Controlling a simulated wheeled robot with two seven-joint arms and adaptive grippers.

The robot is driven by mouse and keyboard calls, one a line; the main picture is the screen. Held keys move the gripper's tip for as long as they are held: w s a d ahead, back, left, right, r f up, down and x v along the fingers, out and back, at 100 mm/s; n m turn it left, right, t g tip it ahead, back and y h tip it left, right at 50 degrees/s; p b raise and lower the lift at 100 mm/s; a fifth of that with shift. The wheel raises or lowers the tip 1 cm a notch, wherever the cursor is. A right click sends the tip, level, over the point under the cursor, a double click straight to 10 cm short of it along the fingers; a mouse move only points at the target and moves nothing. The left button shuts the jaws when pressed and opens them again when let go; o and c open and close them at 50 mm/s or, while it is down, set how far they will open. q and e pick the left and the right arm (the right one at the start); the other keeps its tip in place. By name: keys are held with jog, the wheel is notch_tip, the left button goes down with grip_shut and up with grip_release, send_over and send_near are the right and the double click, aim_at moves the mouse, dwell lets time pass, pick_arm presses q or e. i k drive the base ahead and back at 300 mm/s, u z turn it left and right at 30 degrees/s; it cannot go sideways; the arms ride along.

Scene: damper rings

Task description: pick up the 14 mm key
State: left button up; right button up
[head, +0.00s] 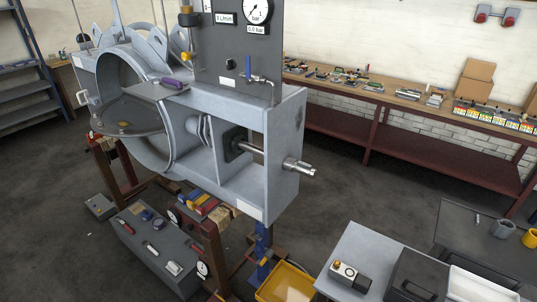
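I cannot pick out a 14 mm key for certain in the head view. A small pale object (477,218) lies on the dark table (455,237) at the right, too small to identify. Small tools, among them a red-handled one (152,249), lie on a low dark grey surface (135,239) at the lower left. Neither of my grippers is in view.
The damper housing stands on a brown frame (211,245), its shaft end (298,167) sticking out right. A yellow bin (287,284) and a light table (365,246) with a black case (415,277) are in front. A long bench (340,87) lines the back wall. Open floor lies between.

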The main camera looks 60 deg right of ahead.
aim_at(307, 166)
jog(key=i, duration=1.15)
jog(key=z, duration=1.7)
